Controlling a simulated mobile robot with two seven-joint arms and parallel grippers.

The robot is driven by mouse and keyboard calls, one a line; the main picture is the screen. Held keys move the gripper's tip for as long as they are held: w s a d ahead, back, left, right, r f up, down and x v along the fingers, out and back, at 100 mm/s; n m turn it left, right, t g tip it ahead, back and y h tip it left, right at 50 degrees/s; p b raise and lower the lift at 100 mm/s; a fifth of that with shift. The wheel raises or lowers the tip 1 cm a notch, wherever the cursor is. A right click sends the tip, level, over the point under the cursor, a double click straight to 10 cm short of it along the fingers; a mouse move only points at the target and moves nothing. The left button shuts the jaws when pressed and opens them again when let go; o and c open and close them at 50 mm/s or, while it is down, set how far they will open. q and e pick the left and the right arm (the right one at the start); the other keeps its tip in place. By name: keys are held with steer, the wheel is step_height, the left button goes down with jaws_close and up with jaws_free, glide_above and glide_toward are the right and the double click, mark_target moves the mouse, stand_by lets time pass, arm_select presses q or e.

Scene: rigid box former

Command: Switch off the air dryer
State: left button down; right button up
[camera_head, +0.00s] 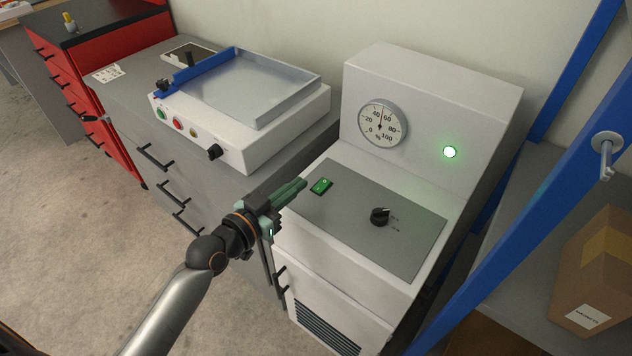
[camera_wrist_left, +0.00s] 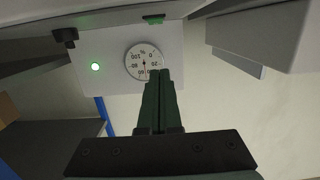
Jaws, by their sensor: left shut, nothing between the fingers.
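The air dryer (camera_head: 420,100) is a white cabinet with a sloped grey panel (camera_head: 350,235). A lit green rocker switch (camera_head: 321,186) sits at the panel's upper left, and a black knob (camera_head: 380,216) sits right of it. A round gauge (camera_head: 381,124) and a glowing green lamp (camera_head: 449,152) are on the upright face. My left gripper (camera_head: 303,185) is shut and empty, its fingertips just left of the green switch. In the left wrist view the gripper (camera_wrist_left: 159,75) points toward the gauge (camera_wrist_left: 144,62), and the switch (camera_wrist_left: 153,19) shows at the top edge. My right gripper is not in view.
A white machine (camera_head: 240,125) with a tray and coloured buttons stands on a grey cabinet left of the dryer. A red drawer cabinet (camera_head: 90,90) is farther left. A blue frame (camera_head: 530,170) and a cardboard box (camera_head: 590,270) on a shelf are at right.

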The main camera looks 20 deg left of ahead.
arm_select(q)
glide_above(316, 189)
steer(key=shift+s+f, duration=0.15)
steer(key=shift+f, duration=0.25)
step_height(316, 189, down, 3)
steer(key=shift+b, duration=0.7)
steer(key=shift+f, duration=0.55)
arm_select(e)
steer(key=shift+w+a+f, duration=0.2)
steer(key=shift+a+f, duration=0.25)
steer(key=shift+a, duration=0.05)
